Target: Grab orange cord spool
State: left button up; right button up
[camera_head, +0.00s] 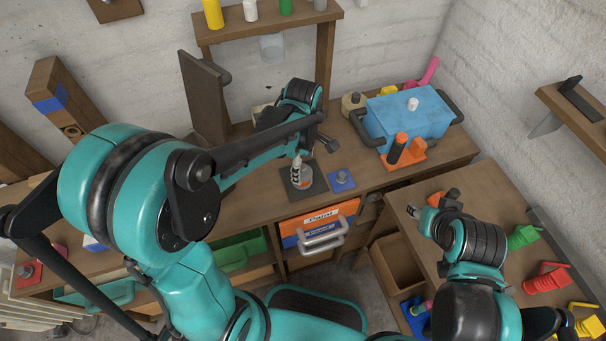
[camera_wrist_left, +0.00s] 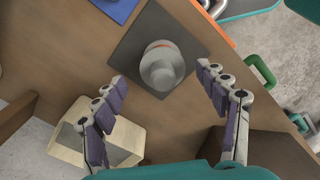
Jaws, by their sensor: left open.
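A grey spool-like piece with a thin orange band (camera_wrist_left: 162,66) stands on a dark square pad (camera_wrist_left: 133,55) in the left wrist view; I take it to be the orange cord spool. In the head view the dark pad (camera_head: 289,189) lies on the bench, with the spool partly hidden by my gripper. My left gripper (camera_head: 313,153) is open above the pad. In the left wrist view its fingers (camera_wrist_left: 160,88) lie either side of the spool, with nothing held. My right gripper (camera_head: 431,205) is over the right-hand bench, its fingers too small to read.
A blue pad (camera_head: 341,180) lies right of the dark pad. An orange holder (camera_head: 412,154) and a blue toolbox (camera_head: 408,112) stand farther right. A pale wooden block (camera_wrist_left: 66,146) is close to one finger in the wrist view. A dark upright panel (camera_head: 204,98) stands behind my left arm.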

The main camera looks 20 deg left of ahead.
aim_at(303, 174)
pick_arm(q)
notch_tip(303, 174, down, 5)
jog(key=shift+s+r+b, duration=0.1)
jog(key=shift+r+b, duration=0.05)
jog(key=shift+b, duration=0.8)
jog(key=shift+r, duration=0.1)
jog(key=c, duration=1.4)
jog(key=shift+o, duration=0.2)
